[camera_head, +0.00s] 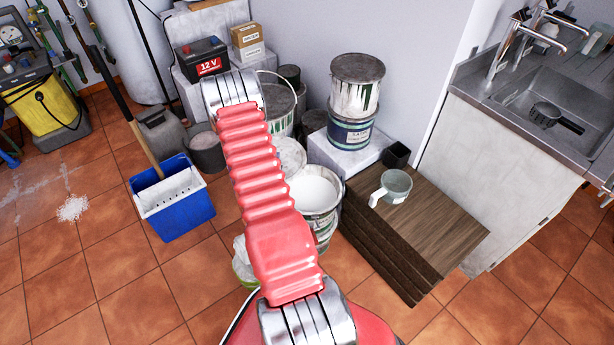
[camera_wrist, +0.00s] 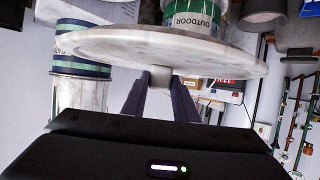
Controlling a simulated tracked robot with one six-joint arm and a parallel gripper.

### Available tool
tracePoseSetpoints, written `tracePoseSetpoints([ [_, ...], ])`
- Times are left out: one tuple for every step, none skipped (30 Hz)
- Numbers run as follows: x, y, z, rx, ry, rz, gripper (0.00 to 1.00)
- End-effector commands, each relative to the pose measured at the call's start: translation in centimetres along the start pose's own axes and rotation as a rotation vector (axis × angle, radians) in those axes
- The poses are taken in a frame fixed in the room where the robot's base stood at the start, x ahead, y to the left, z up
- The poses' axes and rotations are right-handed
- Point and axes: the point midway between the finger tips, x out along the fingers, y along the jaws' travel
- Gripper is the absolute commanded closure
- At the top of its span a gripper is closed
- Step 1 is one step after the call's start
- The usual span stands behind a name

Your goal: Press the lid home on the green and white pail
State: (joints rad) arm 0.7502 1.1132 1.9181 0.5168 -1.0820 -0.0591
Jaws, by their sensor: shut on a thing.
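In the wrist view my gripper (camera_wrist: 160,82) is shut on a small grey knob of a wide whitish lid (camera_wrist: 150,45). The lid spans most of that view, apart from the tins seen beyond it. In the head view my red arm hides my gripper. A pale round disc (camera_head: 290,154) shows at the arm's right edge; I cannot tell if it is the held lid. An open pail (camera_head: 329,217) with a whitish, green-marked wall stands on the floor just right of my arm, white inside. The arm covers its left side. It appears to be the green and white pail.
A stack of brown boards (camera_head: 430,215) with a pale mug (camera_head: 393,188) is right of the pail. Stacked tins (camera_head: 352,130) stand on a white block behind. A blue mop bucket (camera_head: 178,213) is at left. A green container with white cloth (camera_head: 243,268) sits beside my arm.

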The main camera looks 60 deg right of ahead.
Motion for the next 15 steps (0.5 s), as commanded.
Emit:
tracePoseSetpoints([
  [0.8,2.1,1.1,0.014,-0.004,0.038,0.90],
  [1.1,3.2,1.6,0.022,-0.003,0.057,0.90],
  [1.6,4.7,2.3,0.032,-0.002,0.084,0.90],
  [1.9,5.8,2.8,0.041,-0.002,0.104,0.90],
  [2.2,6.9,3.4,0.049,-0.004,0.125,0.90],
  [2.5,8.2,4.0,0.059,-0.003,0.148,0.90],
  [2.7,9.2,4.5,0.067,-0.002,0.167,0.90],
  [2.9,10.1,4.9,0.074,-0.001,0.183,0.90],
  [3.1,11.2,5.5,0.083,-0.002,0.203,0.90],
  [3.2,11.9,5.9,0.088,-0.002,0.216,0.90],
  [3.2,12.5,6.2,0.092,-0.001,0.226,0.90],
  [3.3,13.2,6.5,0.097,-0.001,0.238,0.90],
  [3.4,13.6,6.7,0.100,0.000,0.245,0.90],
  [3.4,13.9,6.8,0.103,0.000,0.250,0.90],
  [3.5,14.1,6.9,0.105,0.001,0.255,0.90],
])
